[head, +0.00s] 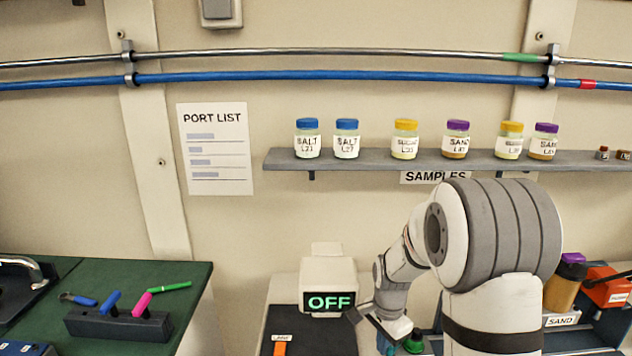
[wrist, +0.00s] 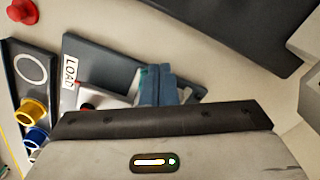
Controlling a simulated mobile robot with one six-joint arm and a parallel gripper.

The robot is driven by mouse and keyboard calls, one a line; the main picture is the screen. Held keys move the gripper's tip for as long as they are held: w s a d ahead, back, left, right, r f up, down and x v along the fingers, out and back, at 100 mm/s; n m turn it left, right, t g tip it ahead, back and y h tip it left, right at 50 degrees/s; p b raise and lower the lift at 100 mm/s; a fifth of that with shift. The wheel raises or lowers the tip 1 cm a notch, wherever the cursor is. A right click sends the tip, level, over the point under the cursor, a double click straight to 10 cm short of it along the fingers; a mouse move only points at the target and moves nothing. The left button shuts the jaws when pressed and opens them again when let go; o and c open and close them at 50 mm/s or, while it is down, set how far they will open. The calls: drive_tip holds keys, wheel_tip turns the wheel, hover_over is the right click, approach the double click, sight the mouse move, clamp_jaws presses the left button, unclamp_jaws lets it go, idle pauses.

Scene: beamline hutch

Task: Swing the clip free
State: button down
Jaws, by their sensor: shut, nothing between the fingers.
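My gripper shows at the bottom of the head view (head: 386,343), low over the bench beside the OFF display, partly cut off by the frame. In the wrist view its blue-grey fingers (wrist: 158,70) are together with nothing between them. They are over a grey plate (wrist: 110,62) marked LOAD. A dark grey looped part (wrist: 190,93) shows just right of the fingers; I cannot tell whether they touch it or whether it is the clip. A pale block with a small red part (wrist: 88,106) lies at the plate's lower left, partly hidden by my gripper body.
A dark tray with a white ring (wrist: 30,70) holds yellow-topped (wrist: 32,110) and blue-topped (wrist: 36,137) items. A red knob (wrist: 22,11) is at upper left. The OFF display (head: 329,301) stands behind my gripper. Jars line the wall shelf (head: 380,161). A green bench (head: 100,275) is left.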

drive_tip(key=shift+s+d, duration=0.1)
drive_tip(key=shift+s, duration=0.05)
drive_tip(key=shift+s+d, duration=0.3)
drive_tip(key=shift+s, duration=0.15)
idle(0.3)
drive_tip(key=shift+s+d+b, duration=0.3)
drive_tip(key=shift+s+d, duration=0.15)
drive_tip(key=shift+d, duration=0.2)
drive_tip(key=shift+s+d, duration=0.1)
drive_tip(key=shift+d, duration=0.2)
wheel_tip(320, 180, up, 7)
drive_tip(key=a+p, duration=0.1)
drive_tip(key=p, duration=0.3)
drive_tip(key=shift+a+p, duration=0.15)
drive_tip(key=shift+p, duration=0.2)
